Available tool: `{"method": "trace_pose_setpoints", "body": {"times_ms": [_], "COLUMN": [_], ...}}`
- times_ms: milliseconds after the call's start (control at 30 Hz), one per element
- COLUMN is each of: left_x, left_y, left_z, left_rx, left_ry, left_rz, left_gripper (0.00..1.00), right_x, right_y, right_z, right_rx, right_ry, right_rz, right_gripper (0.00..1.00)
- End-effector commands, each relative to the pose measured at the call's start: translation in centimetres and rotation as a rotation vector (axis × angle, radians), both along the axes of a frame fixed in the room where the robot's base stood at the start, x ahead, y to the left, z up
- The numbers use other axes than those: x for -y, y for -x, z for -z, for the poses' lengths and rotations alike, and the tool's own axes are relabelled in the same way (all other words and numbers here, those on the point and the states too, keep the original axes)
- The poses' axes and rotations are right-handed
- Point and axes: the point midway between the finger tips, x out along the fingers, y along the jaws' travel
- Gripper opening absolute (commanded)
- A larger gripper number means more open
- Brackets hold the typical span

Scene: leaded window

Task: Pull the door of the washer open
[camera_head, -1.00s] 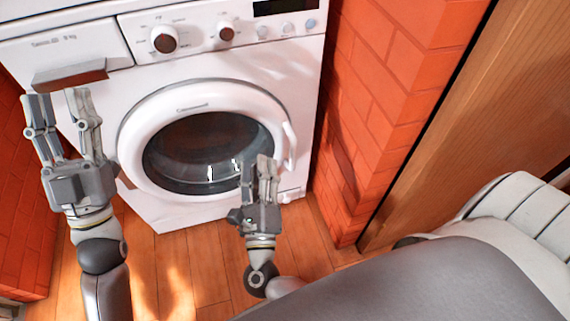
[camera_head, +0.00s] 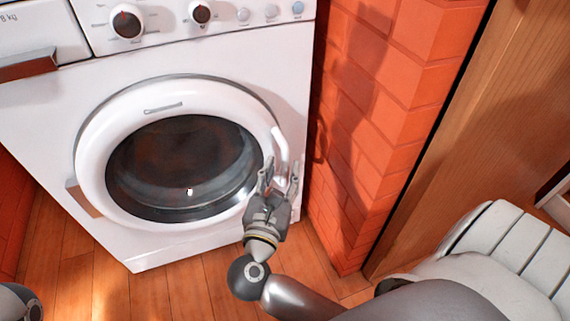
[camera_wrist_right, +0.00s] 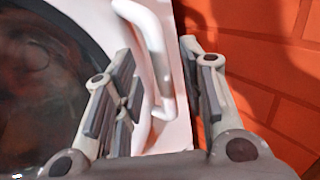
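The white washer (camera_head: 60,120) stands ahead, with its round door (camera_head: 95,165) closed. The door has a dark glass window (camera_head: 180,165) and a white handle (camera_head: 281,150) on its right rim. My right gripper (camera_head: 280,178) is at the lower end of the handle. In the right wrist view, my right gripper (camera_wrist_right: 165,85) is open, with the handle (camera_wrist_right: 157,60) between its fingers, nearer the left ones; I cannot tell whether they touch. Of my left arm only a small part shows at the lower left corner of the head view; its gripper is out of view.
A red brick wall (camera_head: 375,130) rises close to the right of the washer, near my right gripper. A wooden panel (camera_head: 470,150) stands farther right, with a white ribbed object (camera_head: 500,240) below it. Wooden floor (camera_head: 130,290) is clear before the washer.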

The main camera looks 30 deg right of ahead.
Motion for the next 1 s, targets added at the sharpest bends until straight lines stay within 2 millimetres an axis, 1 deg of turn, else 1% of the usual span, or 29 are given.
{"method": "trace_pose_setpoints", "body": {"times_ms": [33,100,233,400,600,633,667,900,933,1000], "left_x": [0.0,0.0,0.1,0.1,0.1,0.1,0.1,0.1,0.1,0.1], "left_y": [0.2,0.3,0.5,0.5,0.5,0.5,0.5,0.5,0.5,0.5], "left_z": [0.1,0.0,-0.3,-0.5,-0.5,-0.5,-0.5,-0.5,-0.5,-0.5], "left_rx": [0.010,0.020,0.031,0.036,0.035,0.035,0.035,0.035,0.035,0.035], "left_ry": [0.000,-0.001,-0.003,-0.004,-0.004,-0.004,-0.004,-0.004,-0.004,-0.004], "left_rz": [0.000,-0.001,-0.002,-0.003,-0.003,-0.003,-0.003,-0.002,-0.002,-0.002], "left_gripper": [0.40,0.40,0.40,0.40,0.40,0.40,0.40,0.40,0.40,0.40], "right_x": [0.7,1.5,2.5,3.0,3.0,3.0,3.0,3.0,3.0,2.9], "right_y": [-0.6,-1.4,-2.3,-2.7,-2.8,-2.8,-2.7,-2.7,-2.7,-2.7], "right_z": [0.1,0.1,0.1,0.0,0.0,0.0,0.0,0.0,0.0,0.0], "right_rx": [0.004,0.004,0.002,0.000,0.000,0.000,0.000,0.000,0.000,0.000], "right_ry": [0.003,0.003,0.002,0.001,0.001,0.001,0.001,0.001,0.001,0.001], "right_rz": [0.001,-0.001,-0.001,-0.001,0.000,0.000,0.000,0.000,0.000,0.000], "right_gripper": [0.38,0.38,0.38,0.38,0.38,0.37,0.33,0.02,0.00,0.00]}}
